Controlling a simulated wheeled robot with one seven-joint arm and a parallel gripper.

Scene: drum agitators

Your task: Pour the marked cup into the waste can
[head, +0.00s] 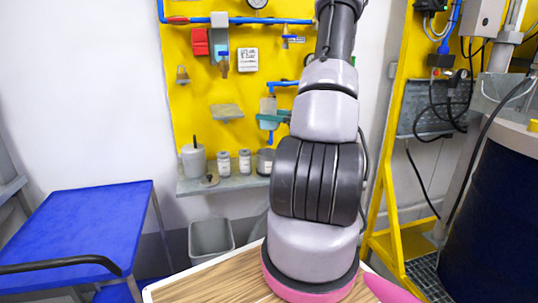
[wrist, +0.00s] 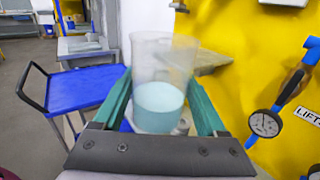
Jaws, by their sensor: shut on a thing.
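My gripper (wrist: 165,110) has teal fingers on both sides of a clear cup (wrist: 165,55) and is shut on it. The cup stands about upright and holds pale blue liquid in its lower part. In the head view, the cup (head: 268,104) and teal fingertips (head: 268,121) show left of my arm, in front of the yellow panel; my arm hides the rest of the gripper. I make out no mark on the cup. A grey open bin, apparently the waste can (head: 210,241), stands on the floor below and left of the cup.
A shelf (head: 225,185) with several containers juts from the yellow panel (head: 190,85). A blue cart (head: 85,225) stands left. A wooden tabletop (head: 205,285) is in front. A pressure gauge (wrist: 265,123) and blue pipe are right in the wrist view. A dark drum (head: 495,220) stands right.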

